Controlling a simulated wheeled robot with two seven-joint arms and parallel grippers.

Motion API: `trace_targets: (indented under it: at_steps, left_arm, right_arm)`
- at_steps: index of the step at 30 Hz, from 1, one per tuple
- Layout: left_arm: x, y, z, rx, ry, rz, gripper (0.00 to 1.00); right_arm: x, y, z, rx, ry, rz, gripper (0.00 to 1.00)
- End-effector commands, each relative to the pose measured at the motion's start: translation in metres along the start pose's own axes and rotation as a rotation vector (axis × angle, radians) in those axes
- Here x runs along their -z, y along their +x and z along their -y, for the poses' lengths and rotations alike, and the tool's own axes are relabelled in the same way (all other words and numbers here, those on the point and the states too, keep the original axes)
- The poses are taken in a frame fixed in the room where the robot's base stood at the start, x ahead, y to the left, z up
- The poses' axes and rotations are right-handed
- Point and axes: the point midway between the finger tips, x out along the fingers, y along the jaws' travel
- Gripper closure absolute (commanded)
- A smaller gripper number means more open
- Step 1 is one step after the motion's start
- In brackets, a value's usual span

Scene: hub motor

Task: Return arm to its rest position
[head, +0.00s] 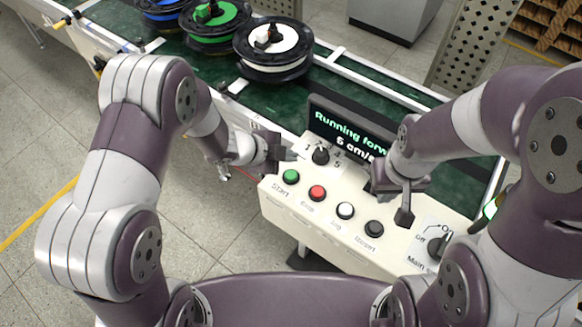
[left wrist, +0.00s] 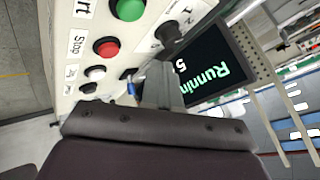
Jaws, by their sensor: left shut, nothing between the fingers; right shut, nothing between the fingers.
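My left gripper (head: 290,154) is shut and empty above the upper left of the control panel (head: 285,207), close to a black rotary knob (head: 321,156). In the left wrist view the shut fingers (left wrist: 160,85) point toward the panel and its display, and the knob (left wrist: 169,33) is beside them. I cannot tell whether they touch. My right gripper (head: 404,212) is shut and empty over the right part of the panel, to the right of the Reset button (head: 374,229). The display (head: 345,137) reads "Running forw..." and a speed starting with 5; my right arm hides part of it.
The panel has green (head: 290,177), red (head: 317,193) and white (head: 345,210) buttons and a main switch (head: 437,243). Behind it a green conveyor (head: 225,85) carries blue, green (head: 212,20) and white (head: 272,45) spools. Open floor (head: 235,240) lies left of the panel.

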Motion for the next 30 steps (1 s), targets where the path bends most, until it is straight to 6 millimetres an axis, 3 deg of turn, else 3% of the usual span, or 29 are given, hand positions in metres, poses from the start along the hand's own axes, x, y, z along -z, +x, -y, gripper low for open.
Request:
trace_targets:
  at_steps: [21, 23, 24, 26, 28, 30]
  left_arm:
    - [0.000, -0.001, 0.000, 0.000, -0.004, 0.000, 1.00]
    - [-0.008, -0.001, -0.002, -0.009, -0.041, 0.041, 1.00]
    - [-0.022, -0.002, -0.008, -0.017, -0.114, 0.108, 1.00]
    - [-0.051, -0.019, -0.022, -0.022, -0.319, 0.287, 1.00]
    - [-0.081, -0.064, -0.040, 0.017, -0.655, 0.539, 1.00]
    - [-0.089, -0.115, -0.066, 0.059, -0.996, 0.733, 1.00]
  right_arm:
    - [0.000, -0.001, 0.000, 0.000, 0.000, 0.000, 1.00]
    - [0.000, -0.001, 0.000, 0.000, 0.000, 0.000, 1.00]
    - [0.000, -0.001, 0.000, 0.000, 0.000, 0.000, 1.00]
    - [0.000, -0.001, 0.000, 0.000, 0.000, 0.000, 1.00]
    - [-0.001, 0.005, 0.000, 0.000, 0.000, 0.000, 1.00]
    - [-0.001, 0.011, 0.000, 0.000, 0.000, 0.000, 1.00]
